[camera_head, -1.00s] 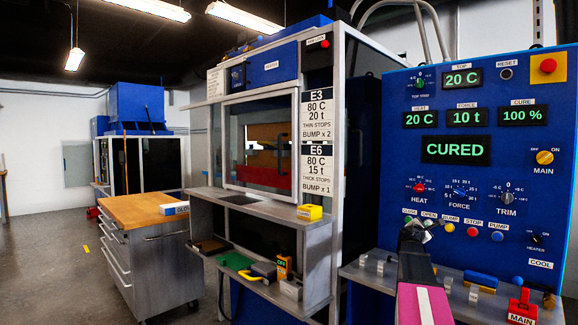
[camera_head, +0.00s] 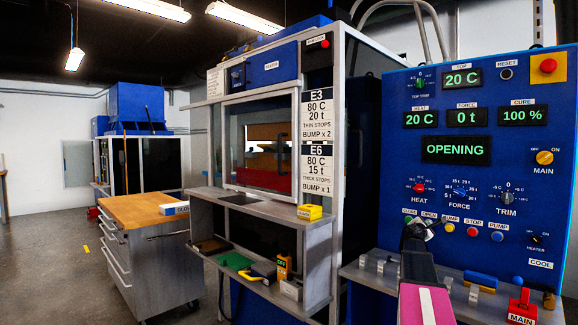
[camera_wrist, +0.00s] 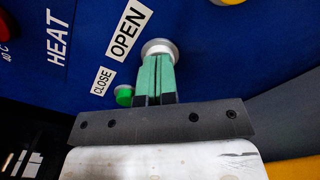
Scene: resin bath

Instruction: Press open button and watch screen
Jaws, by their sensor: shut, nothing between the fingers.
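The control panel (camera_head: 395,165) is blue, at the right in the head view. Its main screen (camera_head: 455,149) reads OPENING in green. The force display (camera_head: 467,118) reads 0 t, the heat display (camera_head: 420,119) 20 C and the cure display (camera_head: 522,115) 100 %. My gripper (camera_head: 424,228) is at the panel's button row, shut and empty. In the wrist view its green fingertips (camera_wrist: 156,62) are together against the pale round open button (camera_wrist: 159,47), under the OPEN label, partly covering it. The green close button (camera_wrist: 124,95) is just left of the fingers.
Bump (camera_head: 450,227), stop (camera_head: 473,231) and pump (camera_head: 497,236) buttons sit right of my gripper. A shelf with a red MAIN tag (camera_head: 522,308) lies below the panel. The press window (camera_head: 262,145) is left, beside a wheeled cart (camera_head: 150,245).

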